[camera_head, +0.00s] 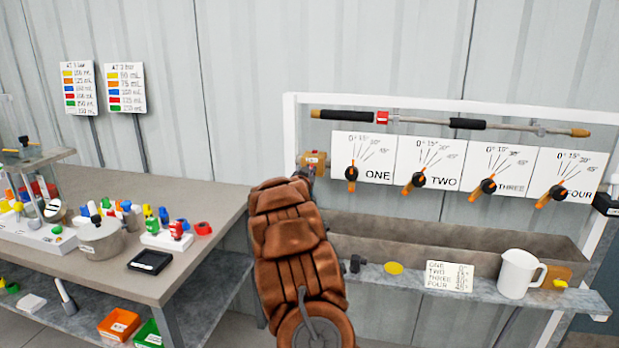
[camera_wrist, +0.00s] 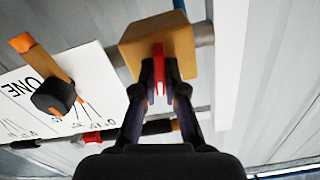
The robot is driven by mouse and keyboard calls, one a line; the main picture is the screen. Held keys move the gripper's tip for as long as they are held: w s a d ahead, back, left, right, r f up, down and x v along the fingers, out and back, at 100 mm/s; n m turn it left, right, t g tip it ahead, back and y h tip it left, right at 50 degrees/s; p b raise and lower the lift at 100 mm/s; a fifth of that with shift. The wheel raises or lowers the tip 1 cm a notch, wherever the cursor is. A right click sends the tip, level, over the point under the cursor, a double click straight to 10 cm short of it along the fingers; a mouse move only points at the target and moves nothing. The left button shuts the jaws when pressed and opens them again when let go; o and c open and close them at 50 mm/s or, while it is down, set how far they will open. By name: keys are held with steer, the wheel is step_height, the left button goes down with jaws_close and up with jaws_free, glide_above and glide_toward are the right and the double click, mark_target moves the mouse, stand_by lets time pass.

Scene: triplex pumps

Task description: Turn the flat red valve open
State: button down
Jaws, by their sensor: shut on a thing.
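The flat red valve (camera_wrist: 158,62) is a thin red handle on a yellow-brown block (camera_wrist: 134,52) on a pipe. In the wrist view my gripper (camera_wrist: 160,88) is shut on it, one dark finger on each side. The handle points roughly along the fingers. In the head view the block (camera_head: 314,158) sits left of the ONE panel, at the end of my brown-covered arm. The red handle is largely hidden there by the gripper and arm.
Panel ONE (camera_head: 378,174) with an orange-pointer knob (camera_head: 351,173) is close on the right, with several similar panels beyond. A lance (camera_head: 455,123) lies above. A trough and shelf with a white jug (camera_head: 518,273) are below. A cluttered table (camera_head: 220,212) stands left.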

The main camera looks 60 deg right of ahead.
steer(key=shift+f+m+b, duration=0.15)
steer(key=shift+m+b, duration=0.75)
steer(key=shift+b, duration=0.15)
steer(key=m+b, duration=0.5)
steer(key=m, duration=0.1)
steer(key=m+b, duration=0.5)
steer(key=m, duration=0.2)
steer(key=shift+s+d+f, duration=0.1)
steer(key=shift+s+f, duration=0.05)
steer(key=shift+m, duration=0.4)
steer(key=c, duration=1.2)
jaws_free()
steer(key=shift+c, duration=0.2)
steer(key=shift+s, duration=0.1)
